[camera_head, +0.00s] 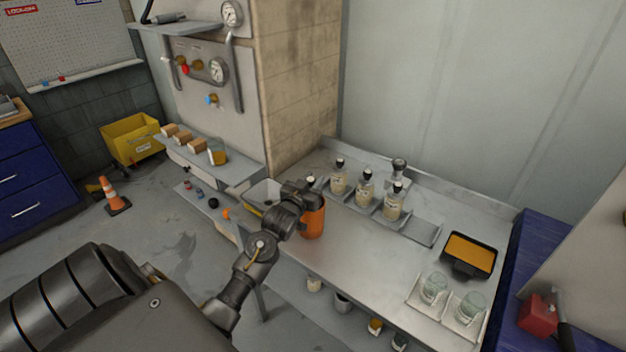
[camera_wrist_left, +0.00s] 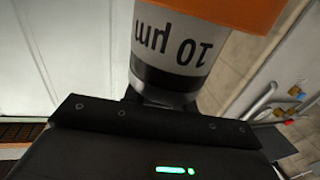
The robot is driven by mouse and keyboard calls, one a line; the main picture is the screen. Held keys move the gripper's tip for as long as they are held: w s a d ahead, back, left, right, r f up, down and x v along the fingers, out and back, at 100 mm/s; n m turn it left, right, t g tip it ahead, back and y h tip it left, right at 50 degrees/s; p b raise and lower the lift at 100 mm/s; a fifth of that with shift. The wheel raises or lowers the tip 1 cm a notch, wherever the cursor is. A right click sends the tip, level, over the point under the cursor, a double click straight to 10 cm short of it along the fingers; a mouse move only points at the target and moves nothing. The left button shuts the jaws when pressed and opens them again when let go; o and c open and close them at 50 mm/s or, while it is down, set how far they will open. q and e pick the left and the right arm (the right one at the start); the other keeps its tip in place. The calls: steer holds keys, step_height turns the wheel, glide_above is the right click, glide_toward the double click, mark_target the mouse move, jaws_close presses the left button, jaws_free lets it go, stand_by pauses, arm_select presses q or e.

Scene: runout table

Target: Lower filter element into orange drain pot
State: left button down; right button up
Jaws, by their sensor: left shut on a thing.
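The orange drain pot (camera_head: 314,224) stands at the left end of the metal table, partly behind my left gripper (camera_head: 300,192). In the left wrist view the filter element (camera_wrist_left: 180,40) is a white and grey cylinder marked "10 µm", with a dark band at the gripper end. My left gripper is shut on it. An orange surface (camera_wrist_left: 240,10) covers its far end in that view; I cannot tell how deep the element sits in the pot. In the head view the gripper hides the element. My right gripper is not in view.
Sample bottles (camera_head: 364,188) stand in trays along the back of the table. A black tray with an orange inside (camera_head: 470,252) and glass beakers (camera_head: 434,288) are at the right. The table's middle is clear. A grey shelf (camera_head: 215,170) is at the left.

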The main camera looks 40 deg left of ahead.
arm_select(q)
steer(key=shift+f+b, duration=0.7)
steer(key=shift+f, duration=0.6)
steer(key=c, duration=1)
jaws_free()
steer(key=shift+c, duration=0.2)
steer(key=shift+s+d+f, duration=0.1)
steer(key=shift+s+f, duration=0.05)
steer(key=shift+s, duration=0.3)
steer(key=b+v, duration=0.3)
steer(key=v, duration=0.7)
